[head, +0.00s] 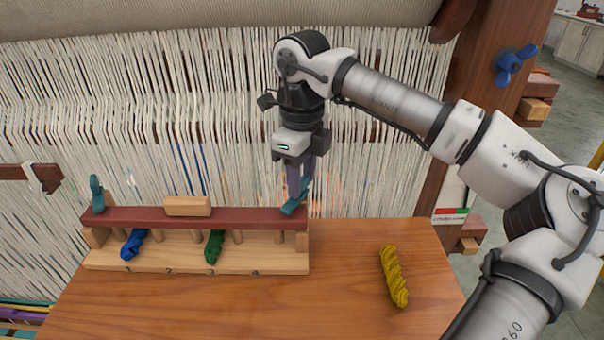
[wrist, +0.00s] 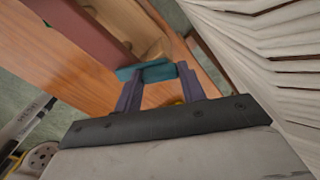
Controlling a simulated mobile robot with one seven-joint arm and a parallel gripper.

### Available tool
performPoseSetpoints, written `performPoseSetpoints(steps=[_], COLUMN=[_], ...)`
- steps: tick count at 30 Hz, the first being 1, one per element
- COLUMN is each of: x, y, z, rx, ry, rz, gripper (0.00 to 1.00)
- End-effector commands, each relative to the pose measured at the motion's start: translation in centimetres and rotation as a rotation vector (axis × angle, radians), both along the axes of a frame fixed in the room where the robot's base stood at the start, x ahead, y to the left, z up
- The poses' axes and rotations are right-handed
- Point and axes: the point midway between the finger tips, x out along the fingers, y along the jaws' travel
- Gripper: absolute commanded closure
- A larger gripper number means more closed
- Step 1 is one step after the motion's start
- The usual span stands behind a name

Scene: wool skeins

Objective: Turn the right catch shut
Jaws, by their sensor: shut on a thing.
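The right catch (head: 291,208) is a small teal lever at the right end of the dark red bar (head: 225,217). It lies aslant on the bar in the head view. My gripper (head: 298,192) points down and its purple fingers are shut on this catch. In the wrist view the teal catch (wrist: 150,71) sits between the two fingertips (wrist: 158,78), which partly hide it. The left catch (head: 97,193) is also teal and stands upright at the bar's other end.
The bar lies over a wooden rack (head: 190,263) with numbered places. A blue skein (head: 133,244) and a green skein (head: 213,247) hang in it. A yellow skein (head: 394,276) lies on the table (head: 335,290). Loom threads (head: 380,170) stand close behind my gripper.

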Motion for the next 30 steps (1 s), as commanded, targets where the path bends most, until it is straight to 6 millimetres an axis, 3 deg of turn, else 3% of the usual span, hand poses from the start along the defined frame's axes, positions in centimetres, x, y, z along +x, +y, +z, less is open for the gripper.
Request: performPoseSetpoints(steps=[12, 13, 17, 26, 30], x=[0.1, 0.1, 0.1, 0.0, 0.0], y=[0.1, 0.1, 0.1, 0.0, 0.0], z=[0.1, 0.1, 0.1, 0.1, 1.3], rx=[0.002, 0.002, 0.002, 0.0, -0.001], ry=[-0.005, -0.005, -0.003, -0.001, -0.002], rz=[0.007, 0.007, 0.006, 0.006, 0.005], gripper=[0.83, 0.56, 0.39, 0.38, 0.38])
